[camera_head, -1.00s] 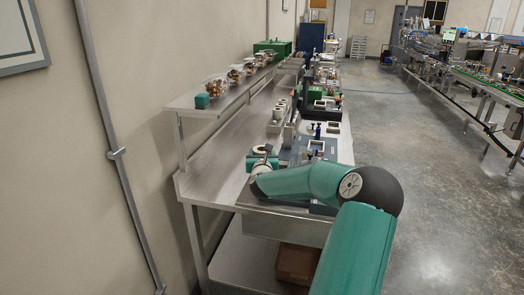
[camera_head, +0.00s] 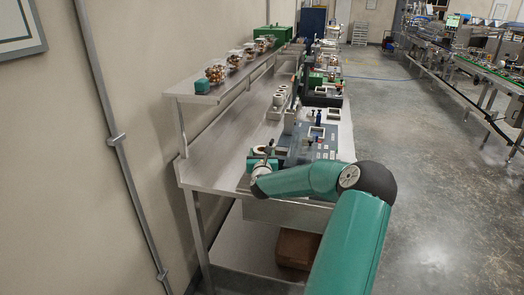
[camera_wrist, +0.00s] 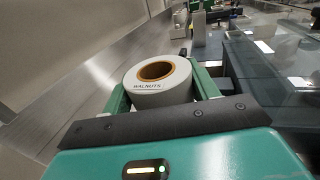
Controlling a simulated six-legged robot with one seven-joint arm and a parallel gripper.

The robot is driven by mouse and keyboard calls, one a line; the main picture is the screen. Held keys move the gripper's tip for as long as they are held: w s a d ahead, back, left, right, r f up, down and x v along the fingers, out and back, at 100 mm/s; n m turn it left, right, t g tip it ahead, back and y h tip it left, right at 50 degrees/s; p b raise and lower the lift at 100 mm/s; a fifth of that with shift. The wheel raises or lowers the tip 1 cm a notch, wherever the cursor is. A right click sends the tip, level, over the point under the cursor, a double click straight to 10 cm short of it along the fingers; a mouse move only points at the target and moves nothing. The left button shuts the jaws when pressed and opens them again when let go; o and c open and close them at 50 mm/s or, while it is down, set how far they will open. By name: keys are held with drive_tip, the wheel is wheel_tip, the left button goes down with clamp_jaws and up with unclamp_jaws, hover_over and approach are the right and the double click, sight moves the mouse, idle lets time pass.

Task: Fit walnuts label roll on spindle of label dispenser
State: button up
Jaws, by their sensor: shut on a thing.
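The walnuts label roll (camera_wrist: 160,94) is white with an orange-brown core and "WALNUTS" printed on its side. My gripper (camera_wrist: 160,76) is shut on it, one green finger on each side, and the core's open end faces up toward the wrist camera. In the head view my gripper (camera_head: 262,161) is over the near end of the steel bench, left of the grey machine (camera_head: 311,143). I cannot make out which part there is the label dispenser's spindle. The roll's underside is hidden.
More white rolls (camera_head: 280,98) stand on the bench farther back. Clear tubs of nuts (camera_head: 216,74) and a small teal block (camera_head: 202,87) line the upper shelf (camera_head: 190,98). Bare bench top (camera_head: 212,165) lies left of my gripper. A brown box (camera_head: 297,249) is on the lower shelf.

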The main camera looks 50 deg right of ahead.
drive_tip(key=shift+f, duration=0.15)
drive_tip(key=o, duration=1.1)
drive_tip(key=shift+r, duration=2.55)
